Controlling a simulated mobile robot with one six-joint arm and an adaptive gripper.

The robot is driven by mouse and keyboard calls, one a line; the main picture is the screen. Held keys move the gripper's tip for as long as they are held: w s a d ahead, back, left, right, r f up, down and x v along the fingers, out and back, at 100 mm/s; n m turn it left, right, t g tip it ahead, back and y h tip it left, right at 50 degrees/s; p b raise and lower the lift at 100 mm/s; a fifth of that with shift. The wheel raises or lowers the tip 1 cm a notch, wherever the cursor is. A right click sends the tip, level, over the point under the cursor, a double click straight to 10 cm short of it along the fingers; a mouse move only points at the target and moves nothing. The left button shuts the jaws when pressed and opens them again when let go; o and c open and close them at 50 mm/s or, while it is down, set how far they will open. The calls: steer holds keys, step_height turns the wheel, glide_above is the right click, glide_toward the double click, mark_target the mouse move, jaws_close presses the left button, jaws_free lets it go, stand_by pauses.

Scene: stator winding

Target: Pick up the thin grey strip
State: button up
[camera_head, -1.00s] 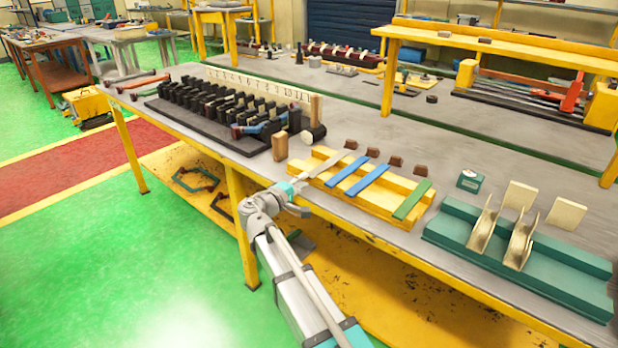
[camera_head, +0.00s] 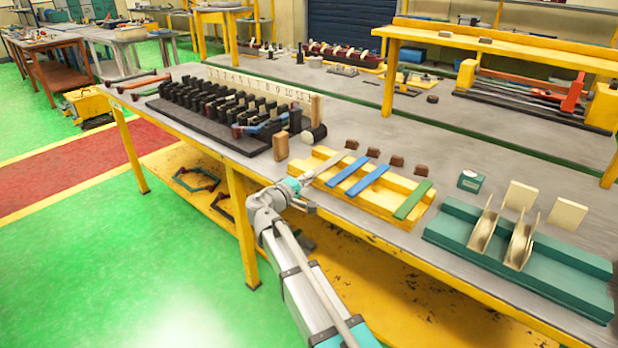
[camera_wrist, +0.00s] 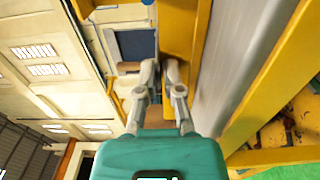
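The thin grey strip (camera_head: 328,168) lies at the left end of a yellow rack (camera_head: 378,205) on the bench, tilted toward the front edge. My gripper (camera_head: 309,189) is at the strip's near end. In the wrist view my gripper (camera_wrist: 161,70) has its two fingers close together with a narrow gap. Whether the strip is between them cannot be made out there. The near end of the strip is partly hidden by the gripper in the head view.
Two blue strips (camera_head: 348,172) and a green strip (camera_head: 412,201) lie right of the grey one. Several brown blocks sit behind. A black slotted fixture (camera_head: 215,112) stands left, beside a wooden block (camera_head: 281,146). A green fixture (camera_head: 560,268) stands right.

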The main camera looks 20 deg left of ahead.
jaws_close()
steer(key=shift+r+p, duration=1.25)
steer(key=shift+p, duration=0.1)
steer(key=s+a+r+p, duration=0.2)
steer(key=s, duration=0.4)
steer(key=s+a+r+p, duration=0.2)
steer(key=s+a+r, duration=0.1)
steer(key=s, duration=0.4)
steer(key=shift+a+p, duration=0.15)
steer(key=shift+p, duration=0.25)
step_height(320, 180, up, 13)
steer(key=p, duration=1.3)
steer(key=shift+f, duration=0.15)
